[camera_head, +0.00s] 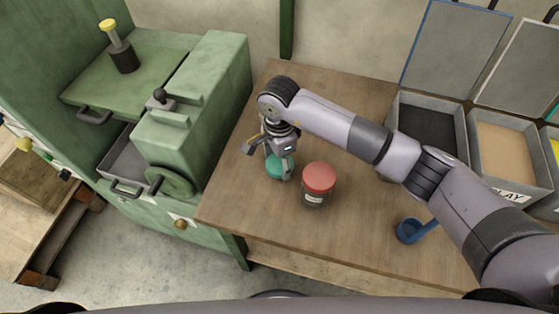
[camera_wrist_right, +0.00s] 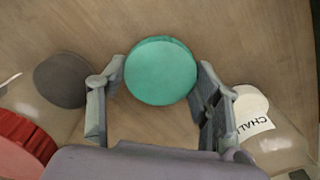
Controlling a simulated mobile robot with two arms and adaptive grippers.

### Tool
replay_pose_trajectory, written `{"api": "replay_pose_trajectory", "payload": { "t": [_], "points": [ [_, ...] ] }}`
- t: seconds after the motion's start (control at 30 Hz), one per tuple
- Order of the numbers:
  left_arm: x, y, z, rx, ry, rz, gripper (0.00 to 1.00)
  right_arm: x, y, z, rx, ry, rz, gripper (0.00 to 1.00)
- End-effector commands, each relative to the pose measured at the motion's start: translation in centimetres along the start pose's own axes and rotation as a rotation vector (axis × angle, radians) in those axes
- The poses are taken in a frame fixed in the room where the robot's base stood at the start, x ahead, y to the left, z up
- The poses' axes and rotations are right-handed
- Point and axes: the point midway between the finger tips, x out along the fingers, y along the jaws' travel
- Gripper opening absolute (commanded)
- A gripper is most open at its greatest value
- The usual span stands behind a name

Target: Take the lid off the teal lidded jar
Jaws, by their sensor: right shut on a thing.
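The round teal lid (camera_head: 280,167) is near the left part of the table, just left of a red-lidded jar. My right gripper (camera_wrist_right: 160,82) is shut on the teal lid, which fills the space between its fingertips in the wrist view (camera_wrist_right: 160,70). I see no jar body under the lid in either view. I cannot tell the lid's height above the table. My left gripper is not in view.
The red-lidded jar (camera_head: 318,182) stands close beside the right gripper. A blue scoop-like cup (camera_head: 409,231) lies farther right. Grey bins (camera_head: 510,185) line the table's right back. A green machine (camera_head: 196,115) stands left of the table. The front left of the table (camera_head: 250,215) is clear.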

Motion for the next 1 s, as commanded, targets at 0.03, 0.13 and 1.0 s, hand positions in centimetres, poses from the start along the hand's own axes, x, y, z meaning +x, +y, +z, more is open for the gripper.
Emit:
{"api": "replay_pose_trajectory", "payload": {
  "t": [0.03, 0.13, 1.0],
  "points": [
    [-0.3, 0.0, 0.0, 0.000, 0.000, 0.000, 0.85, 0.7, 0.1, 0.1, 0.000, -0.002, 0.003, 0.25],
    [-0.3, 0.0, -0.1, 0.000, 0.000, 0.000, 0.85, 1.4, 0.0, 0.0, -0.001, 0.000, 0.000, 0.25],
    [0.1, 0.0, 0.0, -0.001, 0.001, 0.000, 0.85, 1.7, 0.0, 0.0, 0.000, 0.000, -0.001, 0.79]
  ]
}}
